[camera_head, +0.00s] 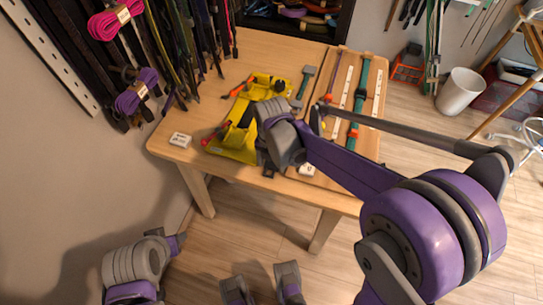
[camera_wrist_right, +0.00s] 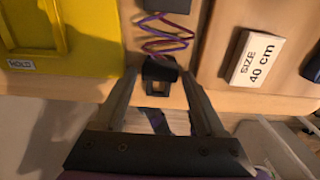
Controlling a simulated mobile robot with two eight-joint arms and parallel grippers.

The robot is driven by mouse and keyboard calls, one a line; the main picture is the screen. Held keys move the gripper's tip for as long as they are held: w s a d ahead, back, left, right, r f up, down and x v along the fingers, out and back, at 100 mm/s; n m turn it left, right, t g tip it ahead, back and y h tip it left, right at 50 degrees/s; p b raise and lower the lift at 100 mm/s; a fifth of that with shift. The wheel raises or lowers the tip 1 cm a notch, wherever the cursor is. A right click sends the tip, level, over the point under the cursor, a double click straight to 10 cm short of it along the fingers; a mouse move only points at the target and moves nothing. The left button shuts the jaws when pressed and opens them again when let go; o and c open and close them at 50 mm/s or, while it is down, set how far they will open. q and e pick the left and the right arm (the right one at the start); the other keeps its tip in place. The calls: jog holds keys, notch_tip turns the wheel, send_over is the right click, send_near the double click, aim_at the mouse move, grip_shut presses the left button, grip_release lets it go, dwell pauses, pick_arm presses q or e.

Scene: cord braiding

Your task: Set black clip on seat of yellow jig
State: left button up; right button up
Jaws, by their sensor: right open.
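The yellow jig (camera_head: 230,146) lies on the wooden table, partly hidden by my right arm in the head view. A corner of it with a "HOLD" label shows at upper left in the right wrist view (camera_wrist_right: 58,42). My right gripper (camera_wrist_right: 158,80) is open, with one finger on each side of this clip and visible gaps. In the head view my right gripper (camera_head: 267,162) is at the table's front edge, beside the jig.
A white tag (camera_head: 180,140) lies at the table's left corner. A wooden board (camera_head: 345,80) with strips and tools is on the right. A "SIZE 40 cm" block (camera_wrist_right: 250,58) is right of the clip. Cords (camera_head: 135,90) hang on the left wall.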

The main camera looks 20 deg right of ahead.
aim_at(271, 166)
jog(key=shift+f, duration=0.2)
jog(key=c, duration=1.1)
jog(key=shift+r+p, duration=1.75)
jog(key=shift+r, duration=0.75)
jog(key=shift+w+a, duration=0.1)
jog(key=shift+w+a, duration=0.5)
jog(key=shift+a, duration=0.25)
jog(key=shift+w+a, duration=0.5)
jog(key=shift+a, duration=0.25)
jog(key=shift+w+a, duration=0.5)
jog(key=shift+a, duration=0.25)
jog(key=shift+w+a, duration=0.8)
jog(key=shift+a, duration=0.35)
jog(key=shift+w+a, duration=0.75)
jog(key=shift+a, duration=0.4)
jog(key=shift+w+a, duration=0.8)
jog(key=shift+a, duration=0.35)
